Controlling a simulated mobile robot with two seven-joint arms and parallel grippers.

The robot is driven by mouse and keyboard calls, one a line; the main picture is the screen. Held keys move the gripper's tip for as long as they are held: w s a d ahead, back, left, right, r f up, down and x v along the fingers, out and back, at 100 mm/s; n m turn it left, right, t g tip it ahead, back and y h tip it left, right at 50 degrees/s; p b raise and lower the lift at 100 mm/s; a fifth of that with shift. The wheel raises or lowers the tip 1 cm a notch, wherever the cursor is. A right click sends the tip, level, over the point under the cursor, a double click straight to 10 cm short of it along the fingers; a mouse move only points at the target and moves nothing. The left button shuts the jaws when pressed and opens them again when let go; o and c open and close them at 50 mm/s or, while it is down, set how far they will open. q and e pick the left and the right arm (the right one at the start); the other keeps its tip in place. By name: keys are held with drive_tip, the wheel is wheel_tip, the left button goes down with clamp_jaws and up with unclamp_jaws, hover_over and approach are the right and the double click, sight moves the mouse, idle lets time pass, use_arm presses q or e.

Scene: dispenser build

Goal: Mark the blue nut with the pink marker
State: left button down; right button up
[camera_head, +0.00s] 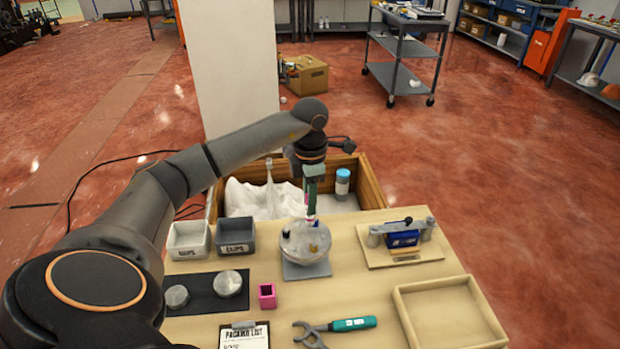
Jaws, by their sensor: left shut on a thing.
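A small pink open-topped square piece (267,296) stands on the wooden table, left of centre; it is the only clearly pink thing that I see. My left gripper (312,192) points down over a round, clear-looking dispenser body (305,243) on a grey square base. It is shut on a slim upright thing with teal and dark parts, which I cannot clearly make out. Small red and blue spots show at its lower end, by the top of the dispenser. I cannot tell whether either is the blue nut. My right gripper is out of view.
Two small bins (236,237) stand at the back left. Round discs lie on a dark mat (205,305). A wooden crate (372,187) stands behind.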

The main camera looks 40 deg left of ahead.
use_arm(q)
drive_tip(key=shift+f+b, duration=0.35)
drive_tip(key=shift+f, duration=0.25)
drive_tip(key=shift+r, duration=0.1)
idle(0.4)
drive_tip(key=shift+r+p, duration=2.5)
drive_tip(key=shift+r, duration=0.5)
